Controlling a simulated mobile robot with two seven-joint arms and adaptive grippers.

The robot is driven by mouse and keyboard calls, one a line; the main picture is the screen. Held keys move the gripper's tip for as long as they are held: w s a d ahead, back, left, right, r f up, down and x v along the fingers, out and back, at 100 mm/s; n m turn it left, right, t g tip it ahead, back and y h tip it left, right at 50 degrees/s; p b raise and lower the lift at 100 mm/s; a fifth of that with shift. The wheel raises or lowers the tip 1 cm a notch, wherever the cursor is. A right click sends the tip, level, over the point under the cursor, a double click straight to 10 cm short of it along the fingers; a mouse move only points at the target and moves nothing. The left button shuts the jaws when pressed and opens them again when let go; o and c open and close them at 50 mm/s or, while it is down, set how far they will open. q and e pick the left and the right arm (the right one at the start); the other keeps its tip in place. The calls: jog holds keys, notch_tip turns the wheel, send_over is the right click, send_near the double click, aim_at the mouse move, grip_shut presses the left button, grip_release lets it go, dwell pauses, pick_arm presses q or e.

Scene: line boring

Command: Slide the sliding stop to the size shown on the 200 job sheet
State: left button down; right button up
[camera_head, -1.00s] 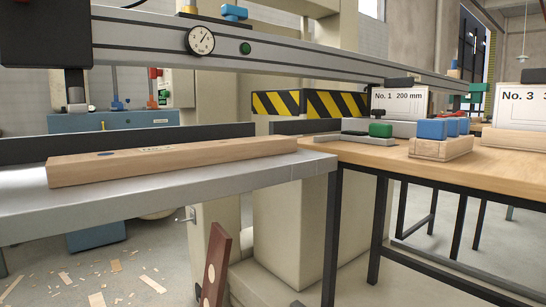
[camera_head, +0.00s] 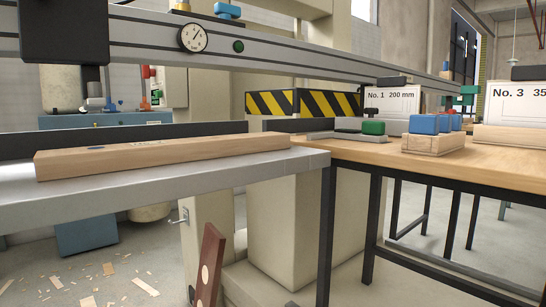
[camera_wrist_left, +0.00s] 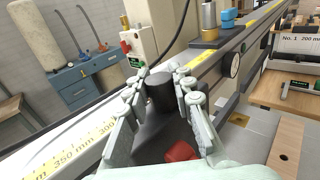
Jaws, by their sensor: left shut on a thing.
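The 200 job sheet (camera_head: 392,108), marked "No. 1 200 mm", stands on the wooden table at the right; it also shows in the left wrist view (camera_wrist_left: 298,42). In the left wrist view my left gripper (camera_wrist_left: 160,84) is shut around a dark, upright round knob (camera_wrist_left: 160,92), apparently that of the sliding stop. A red part (camera_wrist_left: 181,152) shows below it, between the fingers. A yellow scale (camera_wrist_left: 75,157) with marks near 300 and 350 mm runs beside the gripper. The stop's exact reading is hidden. Neither gripper shows in the head view.
A long grey beam (camera_head: 300,56) with a dial gauge (camera_head: 192,38) crosses above the machine table (camera_head: 200,182). A wooden board (camera_head: 160,157) lies on that table. Blocks with blue tops (camera_head: 424,125) and another sheet (camera_head: 520,104) stand on the wooden table (camera_head: 490,163).

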pick_arm(q)
jog(key=shift+d, duration=0.1)
jog(key=shift+w+d+f+b, duration=0.1)
jog(key=shift+w+d+b, duration=0.3)
jog(key=shift+w+d, duration=0.2)
jog(key=shift+w+d+f+b, duration=0.1)
jog(key=shift+w+d+b, duration=0.25)
jog(key=shift+d+b, duration=0.15)
jog(key=shift+w+d+b, duration=0.3)
jog(key=shift+d+b, duration=0.1)
jog(key=shift+r, duration=0.2)
jog(key=shift+w+d+f, duration=0.15)
jog(key=shift+w+d, duration=0.1)
jog(key=c, duration=1.3)
grip_release()
jog(key=shift+d, duration=0.1)
jog(key=shift+o, duration=0.2)
